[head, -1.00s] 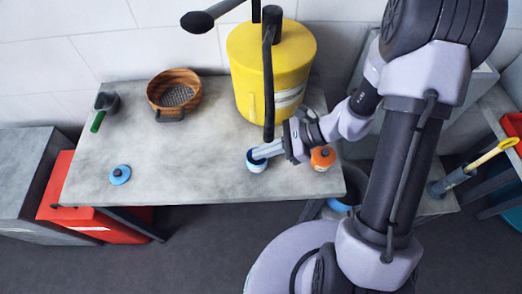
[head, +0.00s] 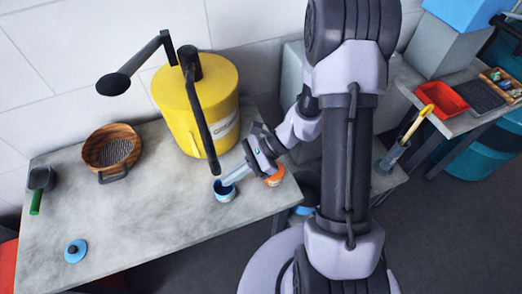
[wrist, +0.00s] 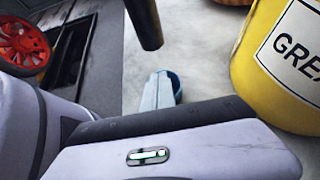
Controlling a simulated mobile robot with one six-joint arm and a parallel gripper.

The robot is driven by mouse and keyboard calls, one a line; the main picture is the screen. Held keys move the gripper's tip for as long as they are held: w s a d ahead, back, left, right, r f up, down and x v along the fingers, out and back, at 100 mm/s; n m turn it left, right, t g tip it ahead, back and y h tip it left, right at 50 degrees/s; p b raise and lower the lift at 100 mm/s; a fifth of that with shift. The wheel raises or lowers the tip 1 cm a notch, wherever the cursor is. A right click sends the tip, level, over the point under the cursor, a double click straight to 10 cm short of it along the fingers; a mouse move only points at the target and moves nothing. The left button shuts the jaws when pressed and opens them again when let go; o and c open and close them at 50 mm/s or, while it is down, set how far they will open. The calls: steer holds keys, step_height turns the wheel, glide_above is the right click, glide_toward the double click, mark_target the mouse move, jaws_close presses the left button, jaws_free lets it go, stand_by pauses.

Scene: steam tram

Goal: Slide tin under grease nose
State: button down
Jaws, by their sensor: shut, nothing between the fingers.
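The small blue tin (head: 225,192) stands on the grey table near its front edge. The yellow grease drum (head: 186,118) has a black nose (head: 206,135) that slants down and ends a little above and left of the tin in the head view. My gripper (head: 231,178) is shut with nothing between its fingers. Its fingertips are at the tin's rim; whether they touch it I cannot tell. In the wrist view the nose (wrist: 146,22) hangs near the fingers (wrist: 158,90), and the tin's dark blue edge (wrist: 174,84) shows just beyond them, mostly hidden.
An orange-topped container (head: 274,177) is close beside my gripper. The drum's black lever (head: 113,84) reaches out at upper left. The table's middle is clear.

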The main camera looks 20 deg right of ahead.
steer(key=p+v, duration=0.5)
steer(key=v, duration=1)
steer(key=shift+s+d+r, duration=0.1)
steer(key=shift+s+d, duration=0.05)
steer(key=shift+d, duration=0.15)
steer(key=s+a+r+n+t+h+b, duration=0.1)
steer(key=s+a+r+n+t+h, duration=0.1)
steer(key=s+a+r+n+h, duration=0.2)
steer(key=s+a+r+n+t+h+b, duration=0.1)
steer(key=s+a+r+n+t+h, duration=0.2)
steer(key=r+n, duration=0.7)
steer(key=s+a+r+h, duration=0.2)
steer(key=s+a+r, duration=0.1)
steer(key=a, duration=0.1)
steer(key=shift+r+b, duration=0.3)
steer(key=shift+b, duration=0.05)
